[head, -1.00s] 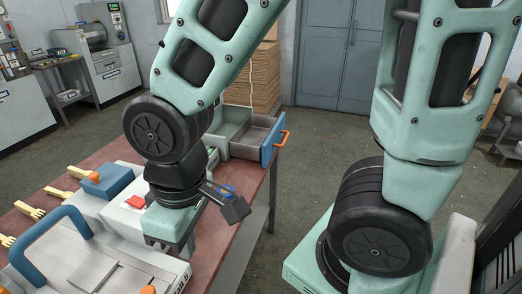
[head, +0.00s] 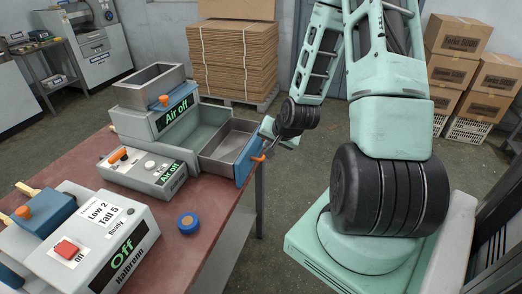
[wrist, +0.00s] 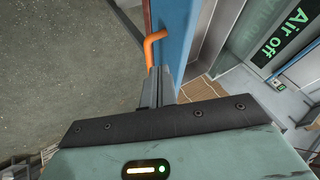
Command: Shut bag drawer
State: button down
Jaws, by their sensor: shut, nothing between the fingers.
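The bag drawer (head: 229,142) stands pulled out of the light green-grey machine (head: 180,130) in the head view. It is a grey, empty tray with a blue front (head: 246,166) and an orange handle (head: 259,157). In the wrist view the blue front (wrist: 174,30) and the handle (wrist: 152,46) lie just ahead of my gripper (wrist: 158,78). My gripper is shut and empty, at the outer side of the front beside the handle. I cannot tell whether it touches.
The machine's panel (head: 173,116) reads "Air off". A control box (head: 148,172), a grey unit (head: 90,235) marked "Off" and a round blue piece (head: 188,223) are on the red-brown table (head: 195,255). Stacked cardboard (head: 235,60) stands behind.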

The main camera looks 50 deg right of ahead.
jog(key=p+x, duration=0.1)
jog(key=x, duration=0.9)
jog(key=b, duration=0.2)
send_over(220, 156)
jog(key=shift+s+d, duration=0.25)
jog(key=shift+s, duration=0.2)
jog(key=shift+w+a+r, duration=0.1)
jog(key=shift+w+a, duration=0.05)
jog(key=shift+w, duration=0.3)
